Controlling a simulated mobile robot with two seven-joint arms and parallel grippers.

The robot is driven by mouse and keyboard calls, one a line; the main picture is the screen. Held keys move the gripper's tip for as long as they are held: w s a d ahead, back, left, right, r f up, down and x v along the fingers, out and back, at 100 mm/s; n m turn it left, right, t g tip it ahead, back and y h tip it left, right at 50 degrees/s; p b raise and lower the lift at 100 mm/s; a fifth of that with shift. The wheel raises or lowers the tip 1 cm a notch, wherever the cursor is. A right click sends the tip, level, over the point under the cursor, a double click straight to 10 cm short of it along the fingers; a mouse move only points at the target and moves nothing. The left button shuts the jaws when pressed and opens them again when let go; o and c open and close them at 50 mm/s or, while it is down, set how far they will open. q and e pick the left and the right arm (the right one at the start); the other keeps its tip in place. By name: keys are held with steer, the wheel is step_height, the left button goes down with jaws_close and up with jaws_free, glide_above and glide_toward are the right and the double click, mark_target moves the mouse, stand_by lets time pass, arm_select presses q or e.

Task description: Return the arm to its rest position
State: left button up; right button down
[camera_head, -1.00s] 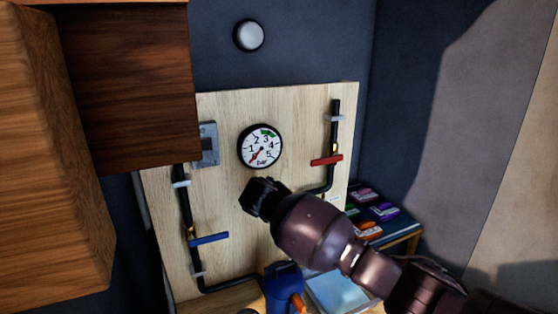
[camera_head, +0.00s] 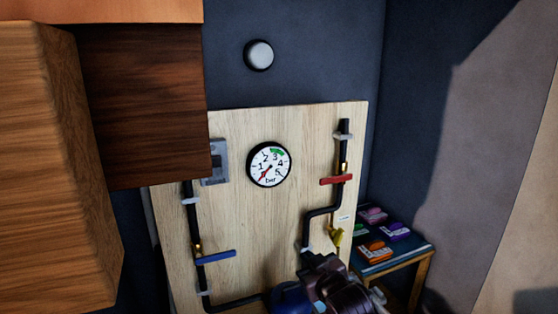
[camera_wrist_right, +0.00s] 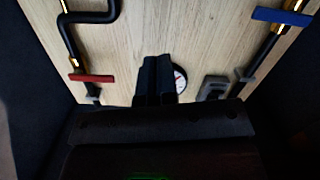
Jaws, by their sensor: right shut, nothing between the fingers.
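My right arm shows at the bottom of the head view, with its dark gripper (camera_head: 312,262) low in front of the wooden board (camera_head: 240,135). In the right wrist view the two dark fingers of the right gripper (camera_wrist_right: 155,80) are together with nothing between them. The board carries a round pressure gauge (camera_head: 269,164), a red-handled valve (camera_head: 336,180) at the right and a blue-handled valve (camera_head: 216,257) at the left. The gauge's red needle points to the low end. My left gripper is out of view.
A wooden cabinet (camera_head: 55,170) fills the left foreground. A small table (camera_head: 402,262) with several coloured packets stands right of the board. A blue object (camera_head: 289,298) sits low, partly hidden by my arm. A round white fixture (camera_head: 259,55) is on the dark wall.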

steer(key=s+d+f+m+g+h, duration=0.1)
steer(key=s+d+f+m+h, duration=0.1)
steer(key=s+d+f, duration=0.5)
steer(key=s+d+f+m+g+h, duration=0.1)
steer(key=s+d+f, duration=0.5)
steer(key=s, duration=0.8)
steer(key=s+d+f+m+g+h, duration=0.1)
steer(key=s+d+f+m+h, duration=0.2)
steer(key=s+d+f, duration=0.4)
steer(key=s+f+b, duration=0.1)
steer(key=s+f, duration=0.2)
steer(key=f, duration=0.1)
steer(key=shift+s+d+f+g, duration=0.2)
steer(key=shift+d+f+g, duration=0.15)
steer(key=shift+g, duration=0.05)
steer(key=shift+w, duration=0.1)
stand_by(0.7)
steer(key=shift+w, duration=0.1)
